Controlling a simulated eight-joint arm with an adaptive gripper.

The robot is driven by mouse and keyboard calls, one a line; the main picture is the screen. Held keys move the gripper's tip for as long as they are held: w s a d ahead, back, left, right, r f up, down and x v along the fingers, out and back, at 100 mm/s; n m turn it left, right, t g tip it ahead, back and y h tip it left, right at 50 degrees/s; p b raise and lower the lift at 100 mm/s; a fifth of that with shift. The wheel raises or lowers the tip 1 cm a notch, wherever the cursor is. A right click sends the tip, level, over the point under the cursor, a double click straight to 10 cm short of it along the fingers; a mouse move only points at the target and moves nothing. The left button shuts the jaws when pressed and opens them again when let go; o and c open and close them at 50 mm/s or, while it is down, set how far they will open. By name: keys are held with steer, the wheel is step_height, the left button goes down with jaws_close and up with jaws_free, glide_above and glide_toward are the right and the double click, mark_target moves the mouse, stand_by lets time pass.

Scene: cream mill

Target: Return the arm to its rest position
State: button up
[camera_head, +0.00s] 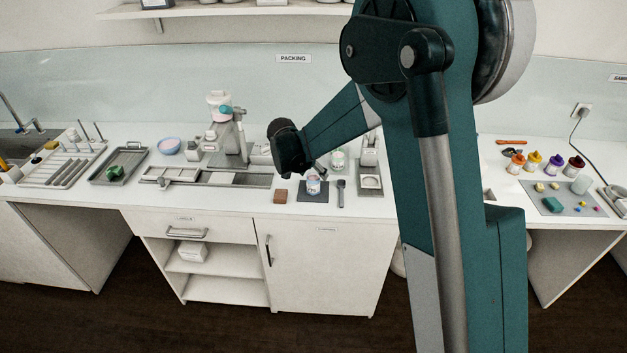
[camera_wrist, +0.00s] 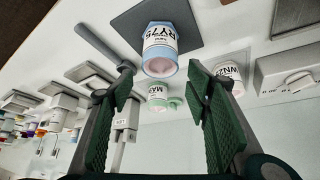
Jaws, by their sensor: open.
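My gripper (camera_head: 318,171) hangs over the white counter (camera_head: 225,197) in the head view, with its dark wrist angled down to the right. In the wrist view its two green ribbed fingers (camera_wrist: 162,85) are spread apart with nothing held between them. A jar with a pale blue rim (camera_wrist: 159,50) stands on a dark grey mat (camera_wrist: 190,20) just beyond the fingertips. The same jar (camera_head: 314,186) shows just below the gripper in the head view. The jar appears apart from the fingers. My arm hides part of the counter to the right.
A green-labelled jar (camera_wrist: 158,97) and another white jar (camera_wrist: 230,73) stand close by. A grey-handled tool (camera_wrist: 100,42) lies beside the mat. A filling machine (camera_head: 228,130) stands left of the gripper, and a shelf (camera_head: 225,9) hangs above. Paint-coloured jars (camera_head: 534,161) stand at right.

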steer(key=shift+r, duration=0.6)
steer(key=s+d+r+n+y+b, duration=0.1)
steer(key=s+d+r+n+y, duration=0.15)
steer(key=s+d+r, duration=1.5)
steer(key=s+d+f+n, duration=0.1)
steer(key=s+d, duration=0.2)
steer(key=s, duration=0.6)
steer(key=s+d+f+n+t+b, duration=0.1)
steer(key=s+d, duration=0.3)
steer(key=s, duration=0.6)
steer(key=s+d+f+n+b, duration=0.1)
steer(key=s+d, duration=0.2)
steer(key=s, duration=0.6)
steer(key=shift+s+d+f+y, duration=0.15)
steer(key=shift+s+y, duration=0.2)
steer(key=shift+n, duration=0.25)
stand_by(0.9)
